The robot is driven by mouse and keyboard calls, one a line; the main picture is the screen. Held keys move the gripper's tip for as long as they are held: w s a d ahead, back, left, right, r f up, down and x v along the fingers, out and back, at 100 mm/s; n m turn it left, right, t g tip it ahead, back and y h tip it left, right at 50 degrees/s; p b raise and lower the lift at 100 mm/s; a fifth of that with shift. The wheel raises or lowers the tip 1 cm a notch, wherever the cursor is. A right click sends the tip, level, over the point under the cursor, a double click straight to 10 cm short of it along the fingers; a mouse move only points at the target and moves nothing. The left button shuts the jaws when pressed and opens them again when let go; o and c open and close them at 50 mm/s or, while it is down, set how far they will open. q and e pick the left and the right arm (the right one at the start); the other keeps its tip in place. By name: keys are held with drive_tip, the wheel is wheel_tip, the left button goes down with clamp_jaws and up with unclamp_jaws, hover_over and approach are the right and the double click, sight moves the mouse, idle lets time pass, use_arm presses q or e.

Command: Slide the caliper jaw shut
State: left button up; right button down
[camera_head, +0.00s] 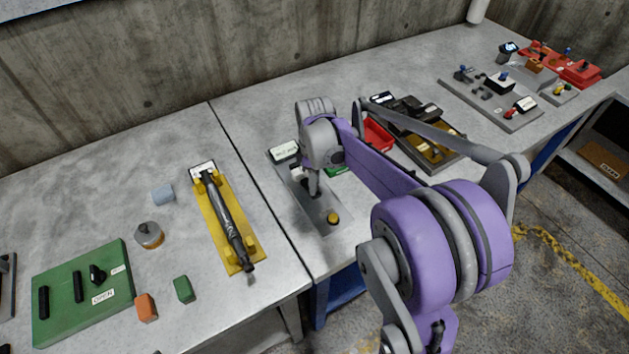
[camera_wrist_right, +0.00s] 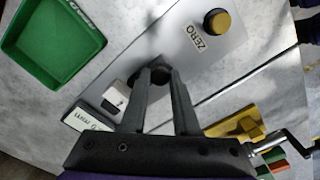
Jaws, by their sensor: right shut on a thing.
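The caliper seems to be the grey plate (camera_head: 318,214) on the bench, with a yellow button (camera_head: 333,218) at its near end and a white label (camera_head: 285,150) at its far end. In the right wrist view the plate (camera_wrist_right: 187,62) carries a "ZERO" label (camera_wrist_right: 196,37), the yellow button (camera_wrist_right: 217,21) and a white block (camera_wrist_right: 116,97). My right gripper (camera_head: 312,191) reaches down over the plate. Its fingers (camera_wrist_right: 159,76) are shut on a small dark knob (camera_wrist_right: 158,66), between the white block and "ZERO". The hand hides part of the plate. My left gripper is not in view.
A green tray (camera_wrist_right: 55,40) lies beside the plate. A yellow holder (camera_head: 214,219) with a dark tool stands left across the bench seam. A red tray (camera_head: 378,134) and a brown board (camera_head: 437,152) lie right. A green board (camera_head: 70,318) is far left.

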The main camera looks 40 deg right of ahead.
drive_tip(key=shift+w+d, duration=0.15)
drive_tip(key=shift+w, duration=1.4)
drive_tip(key=shift+s+r, duration=0.1)
drive_tip(key=c, duration=0.9)
unclamp_jaws()
drive_tip(key=shift+o, duration=1.2)
drive_tip(key=shift+w, duration=0.25)
drive_tip(key=shift+s, duration=0.15)
wheel_tip(320, 180, up, 11)
